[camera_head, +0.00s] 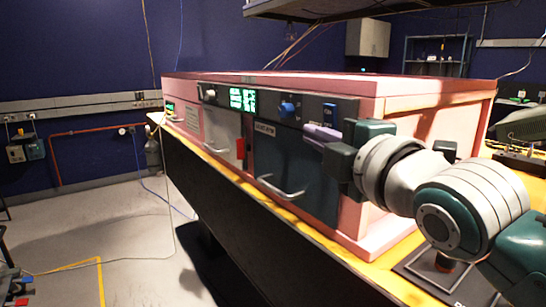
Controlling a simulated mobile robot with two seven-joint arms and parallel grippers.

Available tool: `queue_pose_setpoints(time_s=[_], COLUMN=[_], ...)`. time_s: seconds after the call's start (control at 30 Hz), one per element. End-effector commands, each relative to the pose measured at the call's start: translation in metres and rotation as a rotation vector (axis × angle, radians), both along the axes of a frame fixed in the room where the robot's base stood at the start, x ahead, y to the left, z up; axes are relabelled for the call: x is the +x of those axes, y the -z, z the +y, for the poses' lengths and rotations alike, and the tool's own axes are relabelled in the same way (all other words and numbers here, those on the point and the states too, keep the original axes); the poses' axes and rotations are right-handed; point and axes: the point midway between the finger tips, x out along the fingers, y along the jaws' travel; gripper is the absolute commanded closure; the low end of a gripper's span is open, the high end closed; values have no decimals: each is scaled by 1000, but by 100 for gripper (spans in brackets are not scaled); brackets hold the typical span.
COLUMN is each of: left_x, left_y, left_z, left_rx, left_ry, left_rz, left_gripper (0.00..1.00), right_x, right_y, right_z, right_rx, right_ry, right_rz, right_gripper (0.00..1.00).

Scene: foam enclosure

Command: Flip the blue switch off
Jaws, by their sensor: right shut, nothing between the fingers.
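A pink foam enclosure (410,105) stands on a long bench, with a dark control panel along its upper front. A small blue switch (329,112) sits near the right end of this panel. Whether it is on or off is too small to tell. A round blue knob (288,107) is to its left. My right gripper (318,135) comes in from the right, with its pale purple fingers shut and empty. The fingertips are just below the blue switch in the picture; I cannot tell whether they touch the panel. My left gripper is not in view.
Green-lit displays (243,99) are further left on the panel. Curved door handles (282,188) stick out from the enclosure's front. The yellow-edged bench (335,245) runs below it. Dark equipment (522,125) stands at the far right. The floor at left is mostly clear.

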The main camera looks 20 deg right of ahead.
Motion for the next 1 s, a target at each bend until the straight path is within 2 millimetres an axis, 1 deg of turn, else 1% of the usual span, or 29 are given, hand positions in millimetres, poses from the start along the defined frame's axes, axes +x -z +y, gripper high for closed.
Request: queue_pose_setpoints(time_s=[0.03, 0.1, 0.2, 0.3, 0.4, 0.5, 0.6, 1.0], left_x=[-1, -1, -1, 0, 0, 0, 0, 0], left_y=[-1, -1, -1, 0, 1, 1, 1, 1], left_z=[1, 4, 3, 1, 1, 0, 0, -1], left_rx=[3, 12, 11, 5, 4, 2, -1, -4], left_ry=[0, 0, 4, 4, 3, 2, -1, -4], left_rz=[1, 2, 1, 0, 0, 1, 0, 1], left_gripper=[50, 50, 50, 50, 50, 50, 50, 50], right_x=[-13, -31, -53, -72, -86, -95, -99, -100], right_y=[2, 2, 3, 4, 5, 4, 4, 3], right_z=[-2, -3, -5, -7, -9, -9, -10, -10], right_rx=[-4, -2, -2, -1, -1, 0, 0, 0], right_ry=[0, -1, -1, -1, -1, -1, -1, -1], right_rz=[4, 3, 3, 4, 3, 1, 0, 0], right_gripper=[100, 100, 100, 100, 100, 100, 100, 100])
